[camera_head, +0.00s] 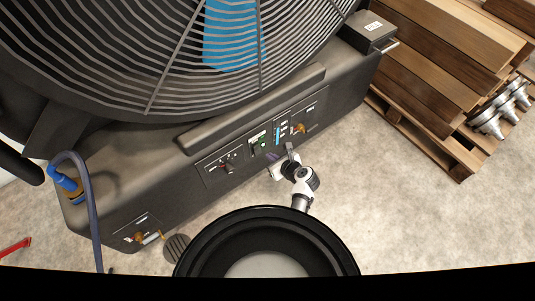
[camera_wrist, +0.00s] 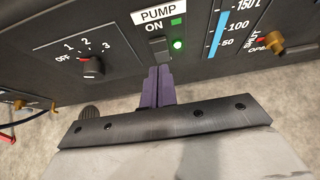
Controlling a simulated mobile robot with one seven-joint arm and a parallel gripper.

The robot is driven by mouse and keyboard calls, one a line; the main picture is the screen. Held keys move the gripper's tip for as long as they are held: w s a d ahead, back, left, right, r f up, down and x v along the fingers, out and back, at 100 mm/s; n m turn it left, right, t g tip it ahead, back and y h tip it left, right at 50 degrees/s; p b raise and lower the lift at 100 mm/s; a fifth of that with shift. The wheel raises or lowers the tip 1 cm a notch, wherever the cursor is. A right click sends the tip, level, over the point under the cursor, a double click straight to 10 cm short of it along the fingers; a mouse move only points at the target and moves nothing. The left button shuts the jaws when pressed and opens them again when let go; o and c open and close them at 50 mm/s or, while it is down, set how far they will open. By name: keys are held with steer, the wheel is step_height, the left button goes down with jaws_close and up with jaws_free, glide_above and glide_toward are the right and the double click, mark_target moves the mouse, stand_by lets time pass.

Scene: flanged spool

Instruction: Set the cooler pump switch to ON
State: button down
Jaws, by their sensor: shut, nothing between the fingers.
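The pump switch (camera_wrist: 158,48) is a dark rocker on the cooler's black front panel, under a white PUMP label and the word ON. A round green light (camera_wrist: 178,44) beside it is lit, with a green patch above it. My gripper (camera_wrist: 159,72) has its two purple fingers shut together, with nothing between them. The fingertips are right at the lower edge of the switch; I cannot tell whether they touch it. In the head view my gripper (camera_head: 273,157) is in front of the pump part of the panel (camera_head: 259,143), where the switch is too small to read.
Left of the switch is a rotary knob (camera_wrist: 91,66) marked OFF, 1, 2, 3. Right of it are a blue level gauge (camera_wrist: 218,35) and an orange-brown valve handle (camera_wrist: 270,41). A wooden pallet stack (camera_head: 430,60) stands on the right.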

steer(key=s+d+r, duration=0.2)
steer(key=s+r, duration=0.1)
steer(key=r, duration=0.1)
steer(key=shift+s+d+r, duration=0.2)
steer(key=shift+d+r, duration=0.05)
stand_by(0.4)
